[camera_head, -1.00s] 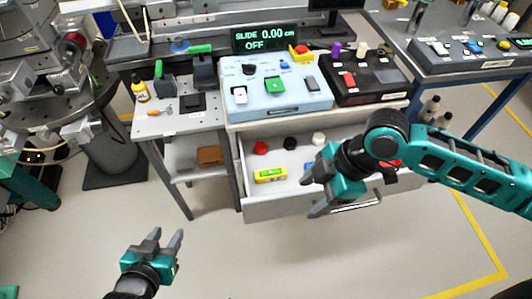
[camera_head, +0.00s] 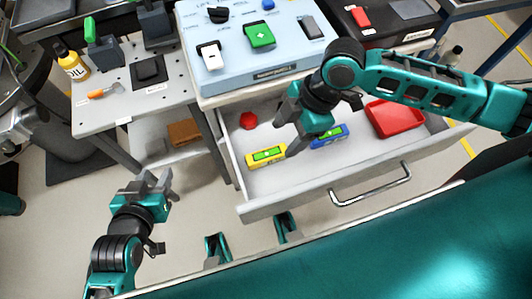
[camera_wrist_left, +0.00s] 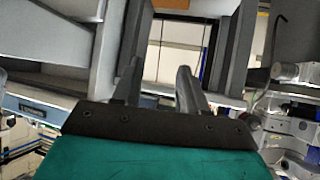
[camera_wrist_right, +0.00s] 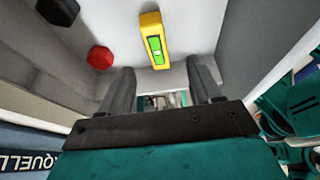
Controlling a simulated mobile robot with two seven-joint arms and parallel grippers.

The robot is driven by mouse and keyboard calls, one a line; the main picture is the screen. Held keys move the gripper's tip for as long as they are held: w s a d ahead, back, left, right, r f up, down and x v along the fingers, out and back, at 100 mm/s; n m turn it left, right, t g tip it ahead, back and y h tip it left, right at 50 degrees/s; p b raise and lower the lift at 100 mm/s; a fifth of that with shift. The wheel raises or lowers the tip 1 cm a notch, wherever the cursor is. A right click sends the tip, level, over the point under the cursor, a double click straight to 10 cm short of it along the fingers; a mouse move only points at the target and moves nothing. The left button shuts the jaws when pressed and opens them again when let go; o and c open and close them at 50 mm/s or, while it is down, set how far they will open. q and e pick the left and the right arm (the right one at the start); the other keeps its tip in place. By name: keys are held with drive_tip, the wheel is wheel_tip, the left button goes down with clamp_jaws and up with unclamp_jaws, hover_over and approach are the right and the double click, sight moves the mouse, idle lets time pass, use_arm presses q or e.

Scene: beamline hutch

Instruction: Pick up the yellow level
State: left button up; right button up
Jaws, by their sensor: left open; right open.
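The yellow level (camera_head: 266,156) with a green window lies in the open drawer (camera_head: 290,188), near its left side. It also shows in the right wrist view (camera_wrist_right: 153,38), beyond my right fingertips. My right gripper (camera_head: 288,134) is open and empty over the drawer, just right of the level and apart from it. The same gripper shows in the right wrist view (camera_wrist_right: 164,82). My left gripper (camera_head: 155,182) is open and empty, left of the drawer in free space. It also shows in the left wrist view (camera_wrist_left: 157,80).
In the drawer are a red knob (camera_head: 248,121), a blue level (camera_head: 328,136) and a red tray (camera_head: 394,118). The drawer's front handle (camera_head: 370,188) faces me. A light-blue control box (camera_head: 262,66) stands above. A side table (camera_head: 115,118) holds an oil bottle (camera_head: 73,62).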

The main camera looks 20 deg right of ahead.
sight(271, 153)
drive_tip(key=x, duration=0.2)
drive_tip(key=b+x, duration=0.1)
drive_tip(key=x, duration=0.2)
drive_tip(key=b+x, duration=0.1)
drive_tip(key=x, duration=0.2)
drive_tip(key=shift+w+f, duration=0.25)
clamp_jaws()
drive_tip(key=shift+r, duration=0.15)
idle(0.3)
